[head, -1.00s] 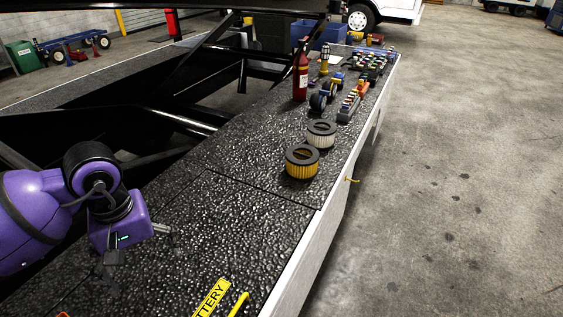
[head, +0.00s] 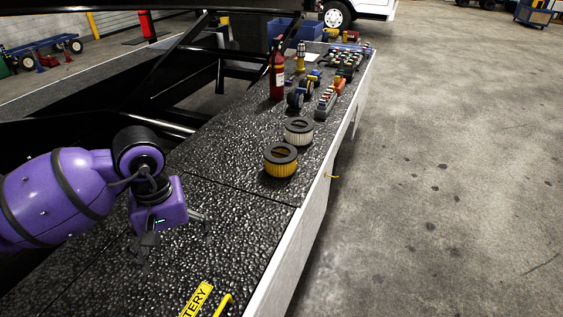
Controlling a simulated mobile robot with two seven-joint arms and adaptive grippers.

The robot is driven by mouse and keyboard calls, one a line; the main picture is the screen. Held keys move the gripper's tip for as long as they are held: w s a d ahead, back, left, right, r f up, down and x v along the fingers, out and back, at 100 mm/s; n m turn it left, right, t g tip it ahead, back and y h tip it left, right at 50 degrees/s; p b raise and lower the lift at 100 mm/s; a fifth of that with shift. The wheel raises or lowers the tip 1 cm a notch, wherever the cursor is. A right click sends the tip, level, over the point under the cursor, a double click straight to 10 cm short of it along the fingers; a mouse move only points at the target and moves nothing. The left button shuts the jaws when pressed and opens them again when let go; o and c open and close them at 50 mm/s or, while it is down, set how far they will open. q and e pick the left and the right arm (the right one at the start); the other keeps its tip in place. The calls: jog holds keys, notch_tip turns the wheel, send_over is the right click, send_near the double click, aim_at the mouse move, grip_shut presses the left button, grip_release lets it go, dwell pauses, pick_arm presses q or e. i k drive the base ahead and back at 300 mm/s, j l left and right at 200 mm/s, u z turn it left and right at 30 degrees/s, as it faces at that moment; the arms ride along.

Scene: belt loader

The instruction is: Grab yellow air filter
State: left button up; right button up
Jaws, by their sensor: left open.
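The yellow air filter (head: 281,165) is a short pleated cylinder with a black top ring. It stands upright on the black textured deck near the deck's right edge. A white air filter (head: 299,131) of similar shape stands just behind it. My left gripper (head: 175,252) is open and empty over the deck, to the left and nearer than the yellow filter, clearly apart from it. My right gripper is not in view.
A red fire extinguisher (head: 277,75), blue-and-black parts (head: 302,92) and a terminal block (head: 327,100) stand farther along the deck (head: 235,220). A yellow battery label (head: 197,301) lies near the front. Black loader beams (head: 165,125) rise on the left.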

aim_at(281, 161)
jog(key=i+l, duration=0.3)
jog(key=i, duration=0.2)
jog(key=i+l+z, duration=0.1)
jog(key=i+l, duration=0.2)
jog(key=i, duration=0.2)
jog(key=i+l, duration=0.25)
jog(key=i, duration=0.3)
